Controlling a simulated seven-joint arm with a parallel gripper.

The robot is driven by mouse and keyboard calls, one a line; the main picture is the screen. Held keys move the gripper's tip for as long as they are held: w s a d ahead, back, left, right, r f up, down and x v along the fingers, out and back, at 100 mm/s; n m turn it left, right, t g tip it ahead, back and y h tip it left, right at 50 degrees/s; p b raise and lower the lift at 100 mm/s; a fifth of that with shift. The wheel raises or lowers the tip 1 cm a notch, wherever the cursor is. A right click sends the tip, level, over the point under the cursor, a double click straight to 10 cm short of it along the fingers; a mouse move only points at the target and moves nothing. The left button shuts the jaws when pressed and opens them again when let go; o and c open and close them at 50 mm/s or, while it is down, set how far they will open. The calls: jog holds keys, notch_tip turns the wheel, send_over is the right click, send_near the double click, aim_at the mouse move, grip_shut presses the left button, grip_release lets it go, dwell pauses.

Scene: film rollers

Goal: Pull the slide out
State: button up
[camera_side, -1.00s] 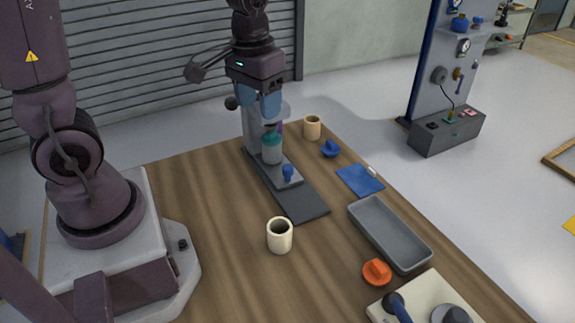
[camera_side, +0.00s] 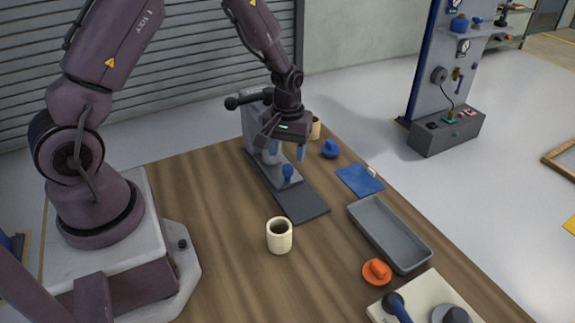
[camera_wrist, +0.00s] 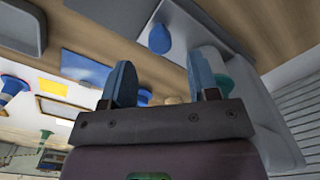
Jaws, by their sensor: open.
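A grey fixture stands on the table, with an upright back (camera_side: 252,118) and a flat dark base (camera_side: 300,204). A blue knob (camera_side: 287,172) stands on its slide part; it also shows in the wrist view (camera_wrist: 160,38). My gripper (camera_side: 286,151) is open and empty, with blue fingers, low over the fixture just behind and above the knob. In the wrist view, my gripper (camera_wrist: 163,80) has its fingers apart, and a teal part (camera_wrist: 223,84) shows beside the right finger. In the side view my gripper mostly hides that part. No contact with the knob is visible.
A cream cup (camera_side: 279,236) stands in front of the fixture. A blue knobbed piece (camera_side: 330,149), a blue cloth (camera_side: 359,180), a grey tray (camera_side: 362,206) and an orange knobbed piece (camera_side: 376,272) lie to the right. A tan cup (camera_side: 316,130) is partly hidden behind my gripper. The table's left front is clear.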

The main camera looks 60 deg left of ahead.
aim_at(288, 167)
notch_tip(288, 167, down, 5)
jog(key=shift+r, duration=0.1)
dwell(0.3)
